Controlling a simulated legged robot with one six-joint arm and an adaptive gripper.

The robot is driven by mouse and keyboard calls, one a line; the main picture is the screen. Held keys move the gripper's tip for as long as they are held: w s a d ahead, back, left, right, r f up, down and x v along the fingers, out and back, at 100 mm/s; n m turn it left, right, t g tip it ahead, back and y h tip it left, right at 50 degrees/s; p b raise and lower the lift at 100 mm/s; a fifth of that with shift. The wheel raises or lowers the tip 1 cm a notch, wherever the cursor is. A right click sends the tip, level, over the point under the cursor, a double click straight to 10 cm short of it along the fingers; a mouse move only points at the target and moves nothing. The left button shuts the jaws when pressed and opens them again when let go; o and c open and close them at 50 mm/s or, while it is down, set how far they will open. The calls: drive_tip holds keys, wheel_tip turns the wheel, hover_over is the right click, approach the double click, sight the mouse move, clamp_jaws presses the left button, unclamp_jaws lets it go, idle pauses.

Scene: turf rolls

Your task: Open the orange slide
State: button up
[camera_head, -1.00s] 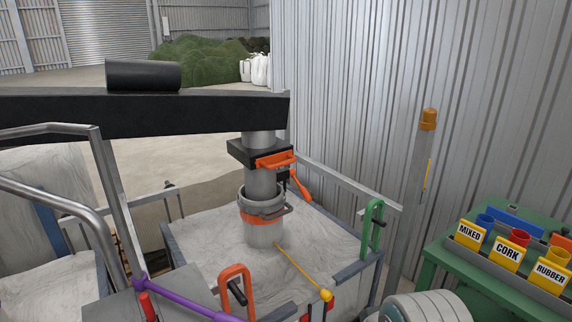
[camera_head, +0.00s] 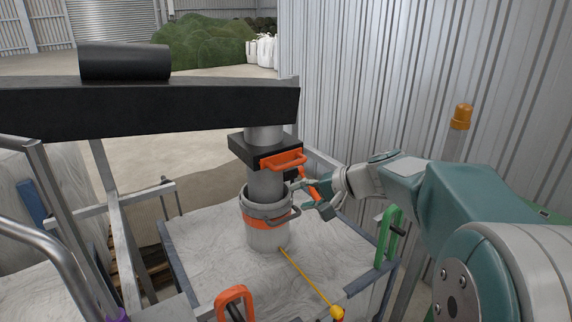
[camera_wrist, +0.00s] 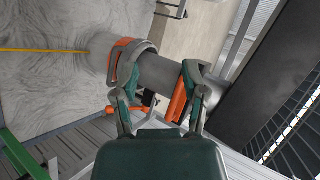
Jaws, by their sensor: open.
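The orange slide shows as an orange handle (camera_head: 284,160) on the front of a black housing (camera_head: 250,149) around the grey vertical spout (camera_head: 266,185). An orange lever (camera_head: 304,180) hangs beside it, partly behind my gripper. My gripper (camera_head: 312,199) is open, just right of the spout and below the handle. In the wrist view my gripper (camera_wrist: 155,82) spreads its fingers in front of the spout (camera_wrist: 160,73). An orange bar (camera_wrist: 178,100) lies near the right finger. I cannot tell whether it is the handle or the lever, or whether anything touches.
An orange-banded collar (camera_head: 262,217) with a grey handle rings the lower spout, above a pale bulk bag (camera_head: 215,245) in a metal frame. A green handle (camera_head: 388,235) stands at right, a yellow-knobbed rod (camera_head: 312,285) in front. A black beam (camera_head: 150,108) runs overhead.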

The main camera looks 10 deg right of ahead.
sight(294, 165)
drive_tip(key=w+d+m+t+y, duration=0.2)
drive_tip(key=w+d+m+t, duration=0.15)
drive_tip(key=w+d, duration=0.65)
drive_tip(key=shift+t, duration=0.45)
drive_tip(key=x, duration=1.2)
drive_tip(key=shift+s+a+f, duration=0.15)
drive_tip(key=shift+a+f, duration=0.05)
clamp_jaws()
